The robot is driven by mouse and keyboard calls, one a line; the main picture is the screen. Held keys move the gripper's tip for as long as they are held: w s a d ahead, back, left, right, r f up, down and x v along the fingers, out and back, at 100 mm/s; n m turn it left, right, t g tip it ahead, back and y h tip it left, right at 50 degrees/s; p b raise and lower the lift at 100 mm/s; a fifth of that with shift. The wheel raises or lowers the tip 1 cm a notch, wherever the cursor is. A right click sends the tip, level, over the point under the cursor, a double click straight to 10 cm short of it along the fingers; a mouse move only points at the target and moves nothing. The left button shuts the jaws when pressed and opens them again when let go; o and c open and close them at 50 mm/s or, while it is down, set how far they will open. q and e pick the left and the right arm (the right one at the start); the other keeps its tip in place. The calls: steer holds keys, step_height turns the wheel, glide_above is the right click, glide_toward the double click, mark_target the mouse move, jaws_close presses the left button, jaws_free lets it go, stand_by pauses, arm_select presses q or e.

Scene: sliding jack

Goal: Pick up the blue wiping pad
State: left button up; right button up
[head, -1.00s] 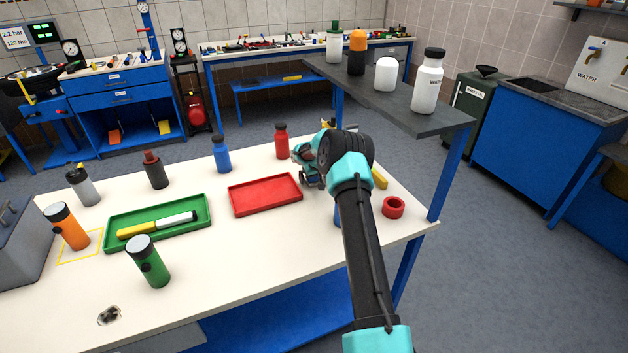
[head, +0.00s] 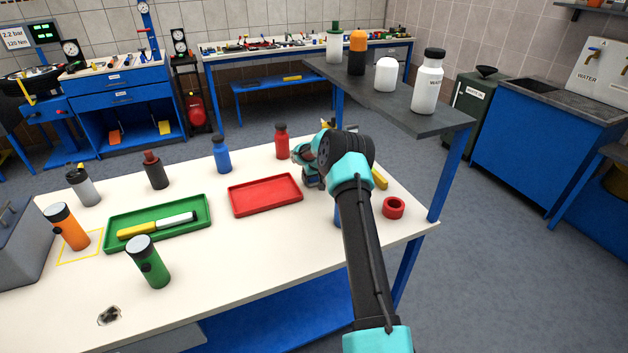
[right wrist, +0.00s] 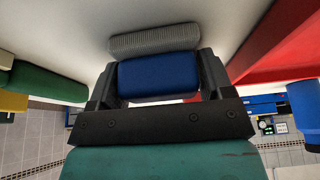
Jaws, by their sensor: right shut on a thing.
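The blue wiping pad (right wrist: 158,75) shows in the right wrist view, with a grey ribbed strip (right wrist: 155,40) along its far side. My right gripper (right wrist: 158,82) is shut on the blue part, one finger on each side. In the head view my right gripper (head: 309,170) is low over the table, just right of the red tray, and my own arm hides most of it. I cannot tell there whether the pad touches the table. My left gripper is in neither view.
On the white table (head: 255,255) are a red tray (head: 265,208), a green tray (head: 150,238), several bottles and flashlights, and a red ring (head: 393,207). A dark raised shelf (head: 395,100) with bottles stands behind right. The table's front middle is clear.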

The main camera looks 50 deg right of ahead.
steer(key=shift+r, duration=0.1)
step_height(320, 180, up, 10)
steer(key=shift+f, duration=0.1)
stand_by(0.4)
